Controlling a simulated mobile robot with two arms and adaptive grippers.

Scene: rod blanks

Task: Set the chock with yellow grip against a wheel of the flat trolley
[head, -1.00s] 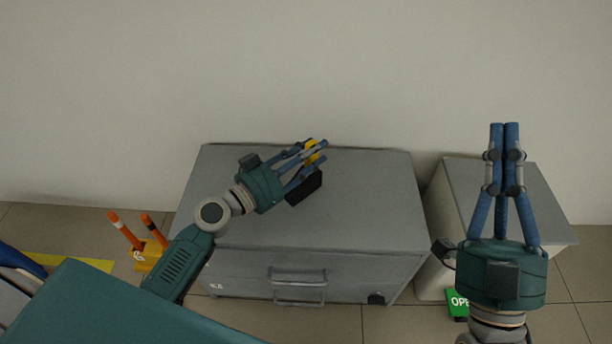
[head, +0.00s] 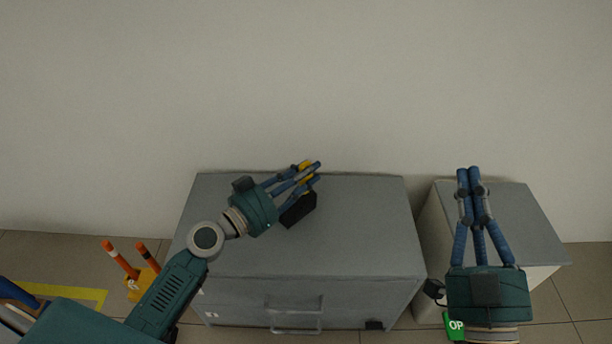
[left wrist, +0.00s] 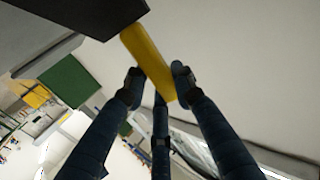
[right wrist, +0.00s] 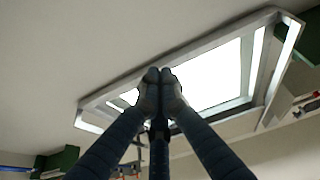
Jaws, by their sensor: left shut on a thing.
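The chock with yellow grip has a black block (head: 299,210) and a yellow bar (head: 306,178). My left gripper (head: 315,172) is shut on the yellow grip, over the grey cabinet's top. In the left wrist view the yellow grip (left wrist: 148,62) lies between the fingers, with the dark block (left wrist: 85,15) at its end. I cannot tell whether the block touches the cabinet top. My right gripper (head: 468,172) is shut and empty, over the smaller cabinet at the right; its fingertips meet in the right wrist view (right wrist: 159,75). No flat trolley or wheel is recognisable.
A grey cabinet (head: 365,235) with a drawer handle (head: 295,312) stands against the wall. A smaller cabinet (head: 525,215) stands at its right. Orange posts (head: 120,259) on a yellow base, yellow floor tape (head: 85,294) and a green sign (head: 453,326) are on the floor.

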